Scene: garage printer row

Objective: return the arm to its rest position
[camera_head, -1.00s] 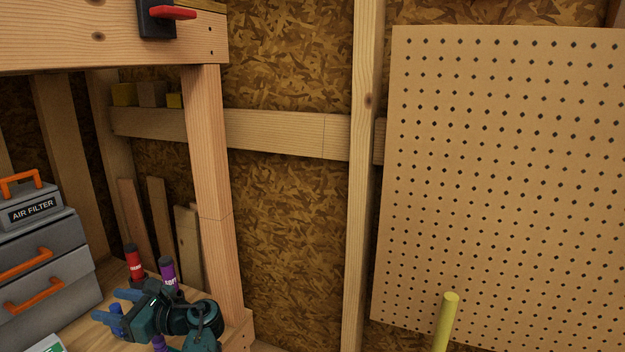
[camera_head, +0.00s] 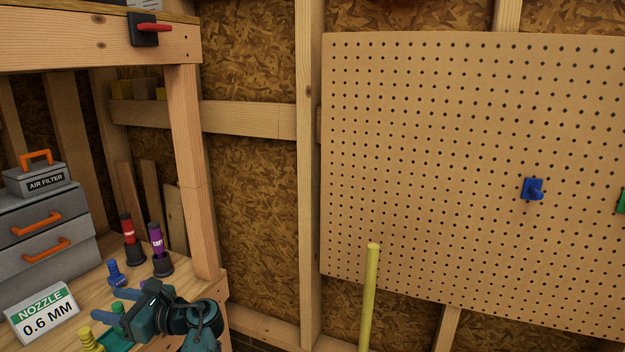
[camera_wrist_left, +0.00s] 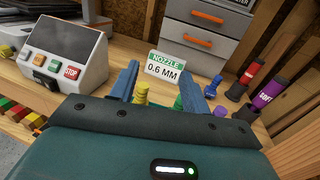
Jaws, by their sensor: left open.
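My left gripper (camera_head: 112,328) shows at the lower left of the head view, over the front of the wooden workbench (camera_head: 92,274). Its two blue fingers are apart with nothing held between them. In the left wrist view the left gripper (camera_wrist_left: 168,88) points toward the bench top, with the white nozzle sign (camera_wrist_left: 164,68) beyond its fingertips. A yellow part (camera_wrist_left: 141,92) shows near the left finger, apparently behind it. My right gripper is in neither view.
Red (camera_head: 128,230) and purple (camera_head: 157,240) bottles, a blue part (camera_head: 115,273) and grey drawers (camera_head: 40,225) stand on the bench. A wooden post (camera_head: 186,170) rises at its corner. A yellow pole (camera_head: 370,290) stands before the pegboard (camera_head: 450,150). A control box (camera_wrist_left: 66,52) is left in the wrist view.

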